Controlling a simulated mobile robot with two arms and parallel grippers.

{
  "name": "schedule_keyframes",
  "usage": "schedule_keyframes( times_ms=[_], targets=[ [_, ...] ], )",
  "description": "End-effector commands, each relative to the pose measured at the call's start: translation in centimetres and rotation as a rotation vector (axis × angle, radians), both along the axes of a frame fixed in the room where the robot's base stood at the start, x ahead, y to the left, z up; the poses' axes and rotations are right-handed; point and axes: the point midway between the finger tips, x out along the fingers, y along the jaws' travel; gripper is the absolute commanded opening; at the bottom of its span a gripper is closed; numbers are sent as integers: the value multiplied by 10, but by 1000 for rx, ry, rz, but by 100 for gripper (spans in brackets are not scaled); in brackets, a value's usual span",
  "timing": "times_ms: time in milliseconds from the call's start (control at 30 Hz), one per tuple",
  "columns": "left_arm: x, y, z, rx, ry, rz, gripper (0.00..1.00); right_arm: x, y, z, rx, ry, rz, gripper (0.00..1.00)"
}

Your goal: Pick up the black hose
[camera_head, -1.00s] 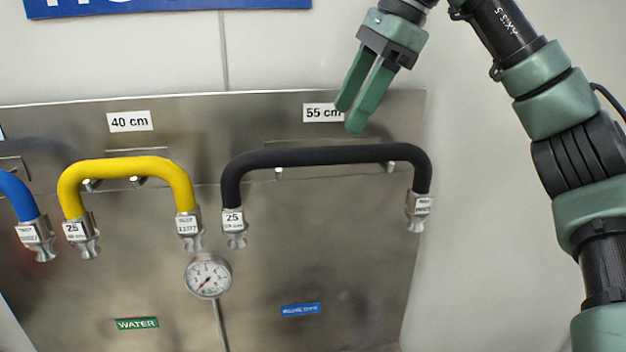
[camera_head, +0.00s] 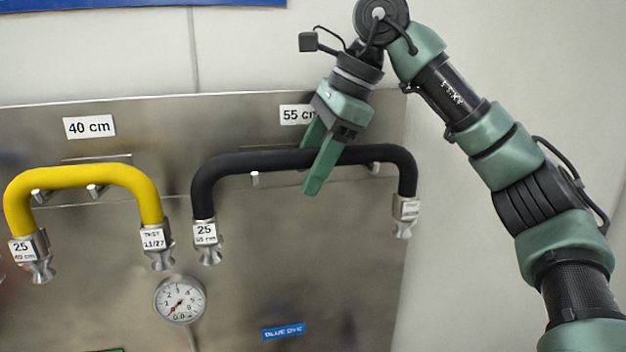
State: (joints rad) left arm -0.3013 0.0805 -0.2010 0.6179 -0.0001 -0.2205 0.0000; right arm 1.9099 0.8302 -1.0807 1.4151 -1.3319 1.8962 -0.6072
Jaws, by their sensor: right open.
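The black hose (camera_head: 245,163) hangs on pegs on the steel panel, under the 55 cm label (camera_head: 294,115). Its two ends bend down to metal couplings with white tags. My right gripper (camera_head: 311,172) is open and points down at the middle of the hose. One finger crosses in front of the hose and the other shows at its upper edge. I cannot tell whether either finger touches it. The gripper covers a short stretch of the hose and part of the label. My left gripper is not in view.
A yellow hose (camera_head: 83,177) hangs to the left under the 40 cm label (camera_head: 90,127). A pressure gauge (camera_head: 180,299) and a blue sign (camera_head: 283,331) sit below on the steel panel (camera_head: 300,270). Pale wall lies right of the panel.

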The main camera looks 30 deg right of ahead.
Motion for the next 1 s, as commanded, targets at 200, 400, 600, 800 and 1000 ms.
schedule_keyframes(
  times_ms=[200, 400, 600, 800, 1000],
  targets=[
    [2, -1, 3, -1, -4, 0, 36, 4, 5, -14, 0, 0, -1, 54],
    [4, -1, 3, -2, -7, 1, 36, 4, 5, -14, 0, 0, -1, 46],
    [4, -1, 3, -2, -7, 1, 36, 4, 5, -13, 0, 0, 0, 0],
    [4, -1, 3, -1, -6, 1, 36, 4, 5, -12, 2, -2, 0, 0],
    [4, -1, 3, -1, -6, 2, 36, 4, 6, -7, 1, -4, 0, 0]
  ],
)
